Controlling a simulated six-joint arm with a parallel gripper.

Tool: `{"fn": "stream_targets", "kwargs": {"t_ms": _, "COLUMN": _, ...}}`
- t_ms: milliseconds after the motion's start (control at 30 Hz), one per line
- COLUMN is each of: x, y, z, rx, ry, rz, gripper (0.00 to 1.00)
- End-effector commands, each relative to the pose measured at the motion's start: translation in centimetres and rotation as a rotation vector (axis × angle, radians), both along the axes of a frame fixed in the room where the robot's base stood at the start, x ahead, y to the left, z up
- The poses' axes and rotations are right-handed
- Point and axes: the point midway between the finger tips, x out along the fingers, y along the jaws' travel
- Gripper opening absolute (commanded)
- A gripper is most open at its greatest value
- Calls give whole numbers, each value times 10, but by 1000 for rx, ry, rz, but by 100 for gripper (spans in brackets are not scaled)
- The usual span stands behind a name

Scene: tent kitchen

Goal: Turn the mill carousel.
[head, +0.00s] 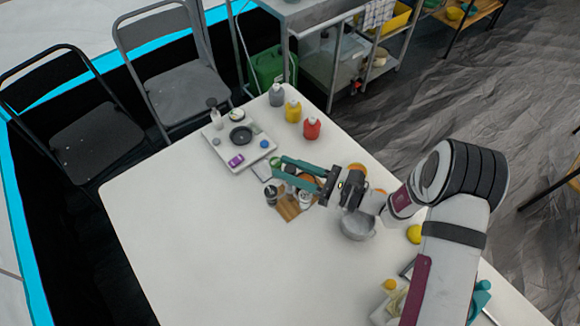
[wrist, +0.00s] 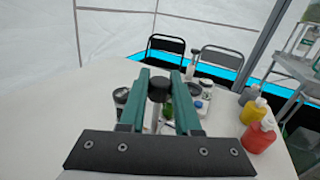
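The mill carousel shows in the head view as a wooden base (head: 288,210) with dark-capped mills around it, partly covered by my gripper. My gripper (head: 276,169) is above it, its two teal fingers spread and roughly level, pointing left. In the wrist view, my gripper (wrist: 161,74) has a black knob (wrist: 158,87) on a pale post between its fingers. The gap around the knob is small, and I cannot tell whether the fingers touch it. A dark-lidded mill (wrist: 121,96) stands just left of the left finger.
A white tray (head: 220,151) with small items lies beyond the carousel. Grey (head: 276,96), yellow (head: 293,112) and red (head: 311,129) bottles stand along the table edge. A grey pot (head: 358,226) is beneath my arm. The table's left and front are clear.

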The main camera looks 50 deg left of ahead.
Motion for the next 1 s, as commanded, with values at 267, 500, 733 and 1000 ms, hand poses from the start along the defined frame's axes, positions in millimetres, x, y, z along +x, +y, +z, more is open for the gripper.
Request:
{"fn": "stream_targets", "kwargs": {"t_ms": 267, "x": 0, "y": 0, "z": 0, "rx": 0, "ry": 0, "rz": 1, "gripper": 0}}
{"fn": "stream_targets", "kwargs": {"t_ms": 500, "x": 0, "y": 0, "z": 0, "rx": 1, "ry": -1, "rz": 31, "gripper": 0}}
{"fn": "stream_targets", "kwargs": {"t_ms": 733, "x": 1, "y": 0, "z": 0, "rx": 0, "ry": -2, "rz": 162, "gripper": 0}}
{"fn": "stream_targets", "kwargs": {"t_ms": 1000, "x": 0, "y": 0, "z": -1, "rx": 1, "ry": -3, "rz": 395, "gripper": 0}}
